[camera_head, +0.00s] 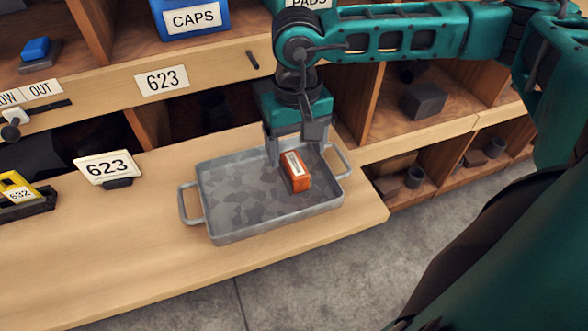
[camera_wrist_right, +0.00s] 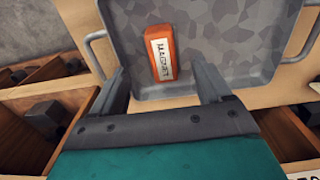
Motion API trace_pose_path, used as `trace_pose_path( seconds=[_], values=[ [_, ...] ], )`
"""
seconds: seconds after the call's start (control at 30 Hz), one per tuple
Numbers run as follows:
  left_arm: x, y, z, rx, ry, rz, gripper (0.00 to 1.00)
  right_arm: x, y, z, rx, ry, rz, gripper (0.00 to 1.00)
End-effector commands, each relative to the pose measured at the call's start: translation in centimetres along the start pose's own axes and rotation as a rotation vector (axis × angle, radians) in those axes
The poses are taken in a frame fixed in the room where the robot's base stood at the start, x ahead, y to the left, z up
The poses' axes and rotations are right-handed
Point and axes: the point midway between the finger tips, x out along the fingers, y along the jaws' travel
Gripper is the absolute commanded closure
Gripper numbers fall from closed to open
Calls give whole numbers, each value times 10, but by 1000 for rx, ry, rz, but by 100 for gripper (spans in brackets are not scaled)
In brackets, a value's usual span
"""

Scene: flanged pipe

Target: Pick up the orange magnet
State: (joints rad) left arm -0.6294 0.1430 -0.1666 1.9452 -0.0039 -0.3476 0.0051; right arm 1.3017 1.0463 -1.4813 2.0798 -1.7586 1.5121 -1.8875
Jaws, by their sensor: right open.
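The orange magnet (camera_head: 297,171) is a small block with a white label. It lies in the right half of a grey metal tray (camera_head: 215,219). In the right wrist view the magnet (camera_wrist_right: 168,71) reads "MAGNET" and lies ahead of the fingertips, between their lines. My right gripper (camera_head: 297,148) points down over the tray, just behind the magnet. The right wrist view shows its two fingers (camera_wrist_right: 160,85) spread apart with nothing between them. I cannot tell its exact height above the tray. My left gripper is in neither view.
The tray has a handle at each end and sits on a wooden shelf near its front edge. A blue "CAPS" bin (camera_head: 192,20) and cubbies with a dark block (camera_head: 423,101) are behind.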

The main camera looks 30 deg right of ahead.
Motion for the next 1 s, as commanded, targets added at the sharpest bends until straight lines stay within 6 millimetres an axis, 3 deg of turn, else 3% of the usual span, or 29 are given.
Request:
trace_pose_path(
  seconds=[0.17,0.4,0.7,1.0],
  values=[
    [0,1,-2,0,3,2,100,14,-1,1,0,-2,0,22],
    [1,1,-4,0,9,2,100,49,-4,2,0,-2,0,22],
    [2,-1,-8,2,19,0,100,56,-4,2,0,1,-2,22],
    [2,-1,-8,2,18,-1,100,55,-4,2,0,0,-2,49]
  ],
)
